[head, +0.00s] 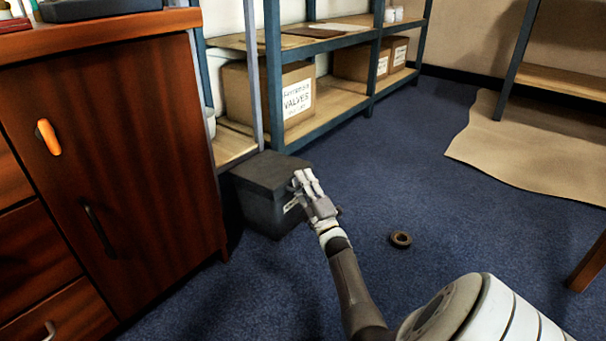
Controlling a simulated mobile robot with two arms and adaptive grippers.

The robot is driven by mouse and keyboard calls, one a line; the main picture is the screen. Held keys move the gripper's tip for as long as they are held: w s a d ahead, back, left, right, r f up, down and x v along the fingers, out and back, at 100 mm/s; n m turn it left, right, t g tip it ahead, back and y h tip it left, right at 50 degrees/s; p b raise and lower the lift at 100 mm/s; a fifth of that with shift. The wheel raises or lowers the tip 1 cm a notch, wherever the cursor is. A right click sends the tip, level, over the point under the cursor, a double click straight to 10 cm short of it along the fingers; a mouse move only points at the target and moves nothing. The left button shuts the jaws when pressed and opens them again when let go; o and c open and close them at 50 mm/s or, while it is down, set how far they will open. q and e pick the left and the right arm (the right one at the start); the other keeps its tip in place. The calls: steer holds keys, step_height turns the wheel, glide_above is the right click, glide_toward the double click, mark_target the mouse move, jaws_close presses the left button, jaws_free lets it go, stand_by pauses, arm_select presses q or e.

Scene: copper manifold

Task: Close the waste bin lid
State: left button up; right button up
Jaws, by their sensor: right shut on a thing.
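The waste bin (262,209) is a dark grey box on the blue carpet, between the wooden cabinet and the shelving. Its lid (268,171) lies flat across the top and looks down on the box. My right gripper (301,186) is at the bin's right front edge, its fingers at the lid's rim. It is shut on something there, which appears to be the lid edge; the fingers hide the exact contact. A small white label shows beside the fingers. My left gripper is not in view.
A wooden cabinet (130,150) stands close on the left. Blue metal shelving (330,115) with cardboard boxes (268,92) runs behind the bin. A brown ring (400,239) lies on the carpet to the right. A tan sheet (530,150) covers the floor at far right.

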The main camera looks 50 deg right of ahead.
steer(key=shift+s+d, duration=0.15)
steer(key=shift+d, duration=0.05)
